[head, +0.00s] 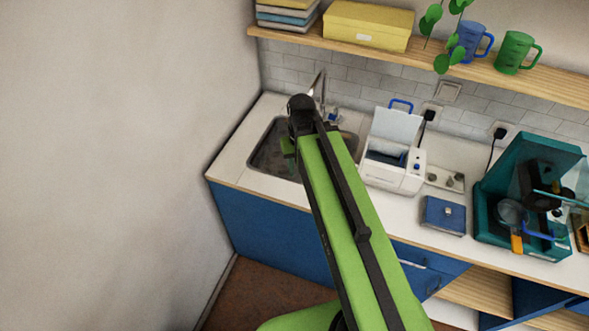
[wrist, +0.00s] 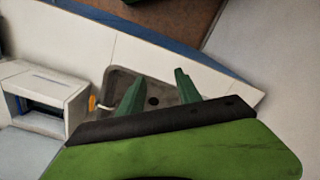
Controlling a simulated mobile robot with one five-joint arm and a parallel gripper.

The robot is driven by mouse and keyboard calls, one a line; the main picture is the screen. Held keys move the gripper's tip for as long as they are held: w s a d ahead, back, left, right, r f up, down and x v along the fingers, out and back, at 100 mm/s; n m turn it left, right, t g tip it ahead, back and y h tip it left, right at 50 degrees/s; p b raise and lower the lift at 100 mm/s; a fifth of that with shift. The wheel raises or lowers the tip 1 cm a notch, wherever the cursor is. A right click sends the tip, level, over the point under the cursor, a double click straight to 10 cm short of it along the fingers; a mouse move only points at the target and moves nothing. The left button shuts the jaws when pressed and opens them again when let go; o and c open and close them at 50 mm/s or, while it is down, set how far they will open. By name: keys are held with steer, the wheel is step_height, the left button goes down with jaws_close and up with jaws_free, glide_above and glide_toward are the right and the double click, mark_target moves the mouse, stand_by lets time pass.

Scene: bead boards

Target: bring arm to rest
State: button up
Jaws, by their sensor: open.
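My gripper (wrist: 158,86) shows two green fingers spread apart with nothing between them. In the head view my green arm reaches forward over the counter (head: 240,165), its end above the sink. The gripper there is mostly hidden behind the arm's end. The grey sink (head: 268,155) lies below it, and the arm covers part of its right side. In the wrist view the sink (wrist: 154,101) and its dark drain show between the fingers.
A white machine with a raised lid (head: 393,178) stands right of the sink, near a blue box (head: 443,214) and an open teal case (head: 487,228). A shelf (head: 375,57) above holds a yellow box, mugs and a plant. A wall (head: 120,160) bounds the left.

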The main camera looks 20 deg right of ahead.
steer(key=f+b, duration=0.3)
steer(key=a+f+b, duration=0.1)
steer(key=f+b, duration=0.3)
steer(key=a+f+b, duration=0.1)
steer(key=f+b, duration=0.2)
steer(key=shift+a+f, duration=0.15)
steer(key=shift+a, duration=0.05)
steer(key=shift+r, duration=0.4)
